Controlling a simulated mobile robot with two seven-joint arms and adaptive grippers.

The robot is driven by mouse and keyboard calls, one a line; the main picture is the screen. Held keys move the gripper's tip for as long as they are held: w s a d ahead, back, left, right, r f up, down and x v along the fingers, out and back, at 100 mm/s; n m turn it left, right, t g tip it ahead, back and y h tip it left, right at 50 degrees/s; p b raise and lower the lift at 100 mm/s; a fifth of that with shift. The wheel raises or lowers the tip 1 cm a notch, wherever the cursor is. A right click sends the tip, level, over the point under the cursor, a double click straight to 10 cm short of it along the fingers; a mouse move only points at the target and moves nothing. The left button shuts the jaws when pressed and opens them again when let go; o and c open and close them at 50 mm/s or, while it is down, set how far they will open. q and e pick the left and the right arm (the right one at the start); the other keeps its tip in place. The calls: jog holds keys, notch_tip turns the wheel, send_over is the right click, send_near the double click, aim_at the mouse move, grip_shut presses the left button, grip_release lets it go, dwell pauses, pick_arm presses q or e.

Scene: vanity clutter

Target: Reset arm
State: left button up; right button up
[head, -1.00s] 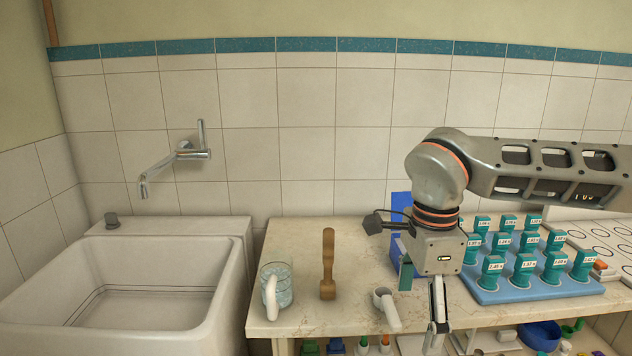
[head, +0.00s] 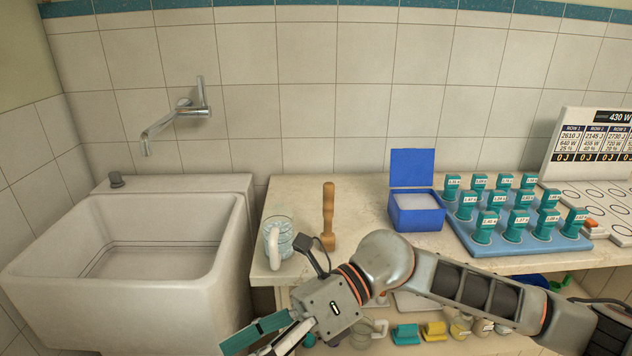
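My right arm comes in from the right and stretches left across the front of the counter. Its gripper (head: 262,340) is at the bottom of the head view, low in front of the counter, between the sink and the shelf. Its teal-padded finger and grey finger look apart, with nothing seen between them; the tips are partly cut off by the frame edge. My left arm and gripper are not in view.
Behind my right arm, the counter (head: 360,195) holds a glass mug (head: 283,236), a wooden pestle-like tool (head: 328,215), an open blue box (head: 416,212) and a blue tray (head: 470,238) of teal labelled blocks. A white sink (head: 225,270) stands left. A shelf below holds small items.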

notch_tip(320, 180, up, 5)
jog(key=w+a+m+t+y, duration=0.2)
jog(key=w+m+y, duration=0.1)
jog(key=m+y, duration=0.4)
jog(key=w+d+f+m+t+y, duration=0.2)
jog(key=w+d+m+t, duration=0.2)
jog(key=w+m+t, duration=0.5)
jog(key=w+d+f+m+t+h, duration=0.4)
jog(key=d+f+m+t+h, duration=0.75)
jog(key=m, duration=0.75)
jog(key=s+d+f+m+h, duration=0.2)
jog(key=d+f+m, duration=0.2)
jog(key=f, duration=0.4)
jog(key=s+d+f+m+h, duration=0.1)
jog(key=d+f+m+h, duration=0.2)
jog(key=f, duration=0.5)
jog(key=s+d+f+m+g+h, duration=0.1)
jog(key=s+d+f+m+g, duration=0.1)
jog(key=s+d+f, duration=0.3)
jog(key=s+d+f+m+g+h, duration=0.2)
jog(key=s+d+f, duration=0.3)
jog(key=s+f, duration=0.3)
notch_tip(320, 180, down, 2)
jog(key=shift+s+d+f+m+p, duration=0.15)
jog(key=shift+s+f+m+p, duration=0.15)
jog(key=shift+m, duration=0.3)
jog(key=shift+w, duration=0.1)
